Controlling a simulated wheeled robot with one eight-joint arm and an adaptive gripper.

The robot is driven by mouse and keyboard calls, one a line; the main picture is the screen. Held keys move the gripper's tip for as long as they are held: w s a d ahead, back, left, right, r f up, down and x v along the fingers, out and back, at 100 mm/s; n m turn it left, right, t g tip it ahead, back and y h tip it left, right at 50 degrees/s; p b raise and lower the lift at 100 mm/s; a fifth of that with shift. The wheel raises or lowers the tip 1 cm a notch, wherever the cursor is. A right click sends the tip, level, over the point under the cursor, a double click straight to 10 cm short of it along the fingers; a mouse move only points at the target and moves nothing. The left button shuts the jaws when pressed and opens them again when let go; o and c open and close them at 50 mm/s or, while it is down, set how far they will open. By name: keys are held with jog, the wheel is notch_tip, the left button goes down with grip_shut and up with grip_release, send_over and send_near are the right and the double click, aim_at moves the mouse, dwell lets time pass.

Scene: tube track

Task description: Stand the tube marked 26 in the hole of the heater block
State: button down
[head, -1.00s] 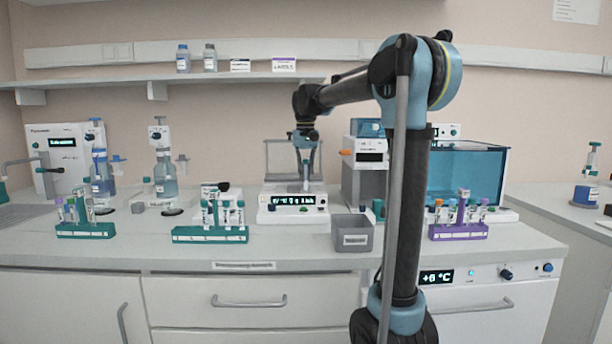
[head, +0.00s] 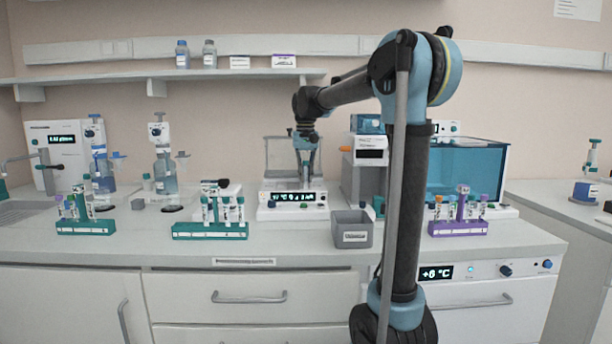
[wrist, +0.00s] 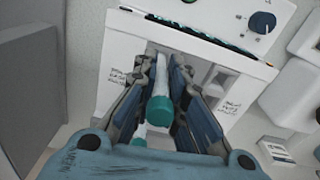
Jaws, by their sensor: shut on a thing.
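My gripper (wrist: 160,98) is shut on a tube with a teal cap (wrist: 159,110), whose pale body points away from the wrist camera. The number on this tube cannot be read. In the head view my gripper (head: 304,178) points down over a white device with a lit display (head: 293,198), which I take to be the heater block. The wrist view shows this white device (wrist: 118,60) beyond the fingers. The hole is hidden behind the tube and fingers, and I cannot tell whether the tube touches it.
A teal rack (head: 210,232) with several tubes stands left of the device, another teal rack (head: 86,228) farther left. A grey bin (head: 352,230) stands close on the right, and a purple rack (head: 458,230) beyond it. A clear shield (head: 280,158) stands behind my gripper.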

jog(key=shift+f, duration=0.3)
jog(key=c, duration=1.6)
grip_release()
jog(key=shift+o, duration=0.2)
notch_tip(320, 180, up, 12)
jog(key=shift+f, duration=0.1)
